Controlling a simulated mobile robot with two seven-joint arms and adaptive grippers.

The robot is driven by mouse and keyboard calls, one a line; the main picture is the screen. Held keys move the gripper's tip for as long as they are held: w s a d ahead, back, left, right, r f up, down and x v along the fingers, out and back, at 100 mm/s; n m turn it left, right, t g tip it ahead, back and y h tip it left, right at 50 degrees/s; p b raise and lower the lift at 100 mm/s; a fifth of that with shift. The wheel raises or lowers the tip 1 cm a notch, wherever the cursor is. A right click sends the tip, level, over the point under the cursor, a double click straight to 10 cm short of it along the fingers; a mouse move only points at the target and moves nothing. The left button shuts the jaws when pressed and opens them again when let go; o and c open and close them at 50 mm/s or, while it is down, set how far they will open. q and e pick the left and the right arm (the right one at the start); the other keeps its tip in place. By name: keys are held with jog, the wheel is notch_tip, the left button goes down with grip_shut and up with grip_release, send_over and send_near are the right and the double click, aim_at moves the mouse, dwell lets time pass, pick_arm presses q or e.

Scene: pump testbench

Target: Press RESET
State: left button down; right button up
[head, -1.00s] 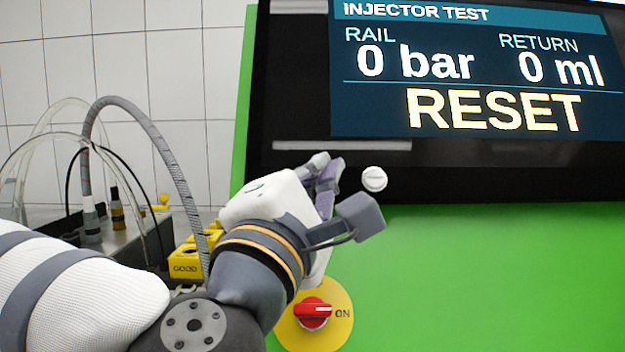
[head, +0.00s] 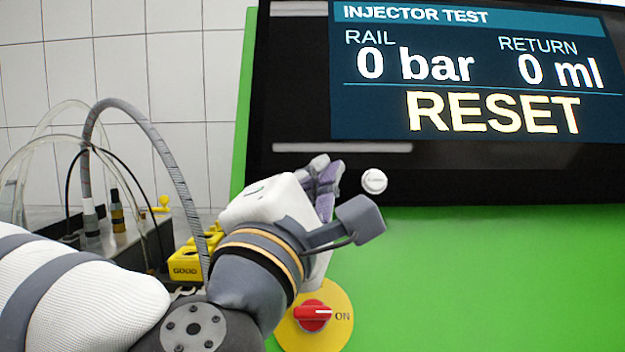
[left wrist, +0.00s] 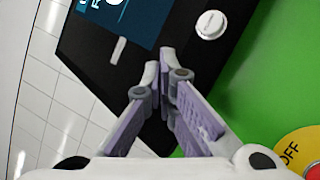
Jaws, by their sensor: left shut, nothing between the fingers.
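A round white button (head: 374,181) sits on the black panel (head: 450,175) below the screen (head: 475,75). The screen reads INJECTOR TEST, RAIL 0 bar, RETURN 0 ml and RESET. The button's lettering is too small to read. My left gripper (head: 325,168) is just left of the button in the head view, apart from it, shut and empty. In the left wrist view its fingertips (left wrist: 158,70) meet in front of the black panel, and the white button (left wrist: 211,25) stands up and to the right of them. My right gripper is not in view.
A red rotary switch (head: 313,315) on a yellow disc marked ON sits on the green panel (head: 480,280) below my gripper. A yellow holder marked GOOD (head: 186,268), a grey hose (head: 150,130) and clear tubes are at left. The green panel at right is clear.

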pick_arm(q)
jog(key=shift+w+f, duration=0.1)
jog(key=shift+w, duration=0.05)
jog(key=shift+w+f, duration=0.1)
jog(key=shift+w, duration=0.15)
jog(key=shift+w+f, duration=0.25)
jog(key=shift+w, duration=0.2)
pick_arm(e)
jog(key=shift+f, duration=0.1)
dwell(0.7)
pick_arm(q)
jog(key=shift+s+r+p, duration=0.45)
jog(key=shift+s, duration=0.4)
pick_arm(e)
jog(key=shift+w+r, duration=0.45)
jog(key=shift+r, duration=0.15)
pick_arm(q)
jog(key=s+p, duration=0.1)
jog(key=s+r, duration=0.1)
jog(key=s, duration=0.1)
jog(key=s+r+p, duration=0.1)
jog(key=shift+s+r+p, duration=0.1)
jog(key=shift+s+p, duration=0.2)
jog(key=shift+p, duration=0.05)
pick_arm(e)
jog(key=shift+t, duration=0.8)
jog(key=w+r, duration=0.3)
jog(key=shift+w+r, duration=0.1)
